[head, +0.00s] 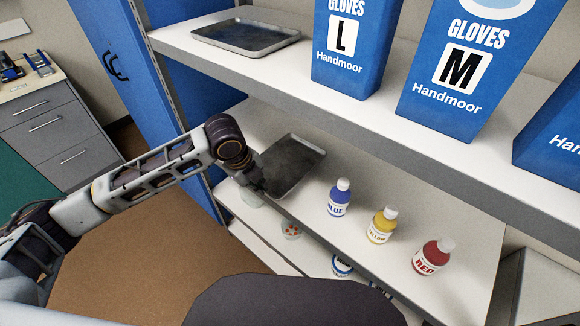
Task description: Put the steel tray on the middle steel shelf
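A dark grey steel tray (294,163) is over the middle shelf (390,195), at its left end. I cannot tell whether it rests fully on the shelf or hangs just above it. My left gripper (257,185) is at the tray's near left edge, overlapping its rim. Its fingers are dark and small here, so I cannot tell whether they are closed on the rim. The gripper and wrist hide the tray's left end. A second steel tray (246,36) lies on the upper shelf (290,79). My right gripper is not in view.
Blue (339,198), yellow (382,225) and red (433,257) bottles stand on the middle shelf, right of the tray. Blue glove boxes (350,45) stand on the upper shelf. A lower shelf (262,247) holds small containers. A blue cabinet side (125,70) borders the left.

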